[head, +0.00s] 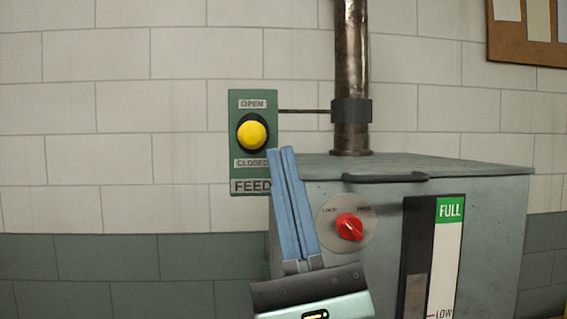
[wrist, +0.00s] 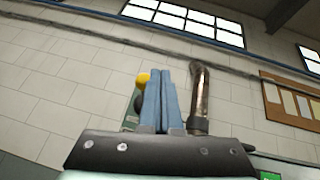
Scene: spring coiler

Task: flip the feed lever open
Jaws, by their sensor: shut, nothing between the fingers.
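The feed lever shows as a round yellow knob (head: 252,135) on a dark round mount, seen end-on. Its green plate (head: 240,175) on the wall reads OPEN above, CLOSED below and FEED at the bottom. The knob sits between the two labels; I cannot tell its exact tilt. My gripper (head: 282,151) has its blue fingers shut and empty, pointing up, with the tips right of and slightly below the knob.
A grey metal hopper box (head: 480,175) stands at right, with a red dial (head: 349,227), a dark handle (head: 384,178) and a level gauge (head: 449,250). A rusty pipe (head: 351,75) rises behind it, with a thin rod to the plate. The wall left of the plate is clear.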

